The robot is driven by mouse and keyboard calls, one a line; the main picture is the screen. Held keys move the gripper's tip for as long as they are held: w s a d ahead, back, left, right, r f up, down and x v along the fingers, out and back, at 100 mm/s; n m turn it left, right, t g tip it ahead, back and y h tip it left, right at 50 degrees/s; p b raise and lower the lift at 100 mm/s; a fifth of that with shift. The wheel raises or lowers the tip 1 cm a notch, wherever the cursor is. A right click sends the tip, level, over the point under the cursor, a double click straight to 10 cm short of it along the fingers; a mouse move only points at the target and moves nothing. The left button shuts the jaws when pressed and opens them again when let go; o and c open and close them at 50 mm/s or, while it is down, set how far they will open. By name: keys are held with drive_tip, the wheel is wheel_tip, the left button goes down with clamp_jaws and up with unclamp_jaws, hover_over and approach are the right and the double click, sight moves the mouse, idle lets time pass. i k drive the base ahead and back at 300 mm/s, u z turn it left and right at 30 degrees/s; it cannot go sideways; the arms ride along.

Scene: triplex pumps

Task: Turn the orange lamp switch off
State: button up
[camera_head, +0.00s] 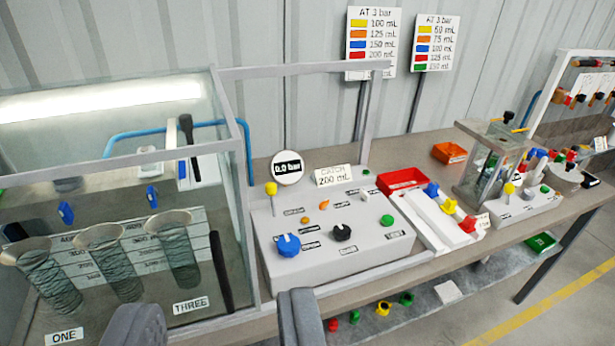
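A grey control box (345,262) stands on the bench in the middle of the view. On its sloped top are two small orange parts: an orange lever-like piece (323,205) and a round orange-brown knob (306,221) just below and left of it. The labels beside them are too small to read, so I cannot tell which is the lamp switch. A long white lamp (100,98) glows at the back of the glass tank. My gripper (218,302) is open and empty at the bottom edge, in front of the box and tank, apart from both orange parts.
The box also carries a blue knob (288,245), a black knob (342,232), a green button (387,220) and an upright yellow-topped stem (271,189). A metal frame (372,110) rises behind it. The glass tank (228,180) stands left, a red tray (402,180) right.

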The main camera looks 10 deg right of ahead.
sight(323, 206)
drive_tip(key=z, duration=0.45)
drive_tip(key=i, duration=1.1)
drive_tip(key=z, duration=0.85)
